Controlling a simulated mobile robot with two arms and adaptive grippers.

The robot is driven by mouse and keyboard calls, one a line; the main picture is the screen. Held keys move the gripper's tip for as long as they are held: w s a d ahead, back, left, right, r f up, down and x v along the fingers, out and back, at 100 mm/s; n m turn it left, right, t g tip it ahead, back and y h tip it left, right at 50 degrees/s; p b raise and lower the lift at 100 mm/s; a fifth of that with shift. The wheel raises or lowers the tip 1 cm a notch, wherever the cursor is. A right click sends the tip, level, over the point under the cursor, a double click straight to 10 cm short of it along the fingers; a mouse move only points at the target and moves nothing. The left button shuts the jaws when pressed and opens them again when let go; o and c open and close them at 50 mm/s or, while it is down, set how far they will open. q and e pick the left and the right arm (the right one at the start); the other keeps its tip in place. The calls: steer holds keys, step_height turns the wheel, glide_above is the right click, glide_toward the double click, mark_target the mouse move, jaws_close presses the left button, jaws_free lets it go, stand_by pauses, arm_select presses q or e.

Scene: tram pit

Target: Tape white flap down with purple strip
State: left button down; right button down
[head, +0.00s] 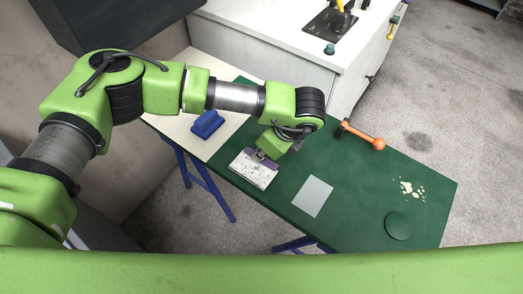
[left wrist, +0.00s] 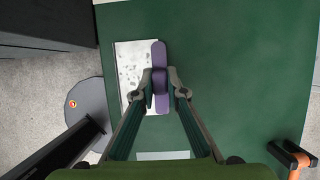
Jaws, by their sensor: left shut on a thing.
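The white flap (head: 251,171) is a speckled white sheet at the edge of the green mat. It also shows in the left wrist view (left wrist: 130,65). The purple strip (left wrist: 159,52) has rounded ends and runs along the right edge of the flap in the left wrist view. My left gripper (left wrist: 160,84) is shut on the middle of the strip. In the head view my left gripper (head: 266,156) is over the flap's upper right side and hides most of the strip. I cannot tell whether the strip touches the flap. My right gripper is not in view.
A pale grey sheet (head: 313,196) lies on the green mat (head: 350,180). An orange-handled tool (head: 364,136), cream splatters (head: 411,189) and a dark green disc (head: 399,226) are to the right. A white cabinet (head: 270,45) stands behind.

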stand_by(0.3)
arm_select(q)
steer(key=c, duration=2)
jaws_free()
steer(key=shift+o, duration=0.2)
steer(key=v, duration=1.2)
steer(key=shift+a, duration=0.1)
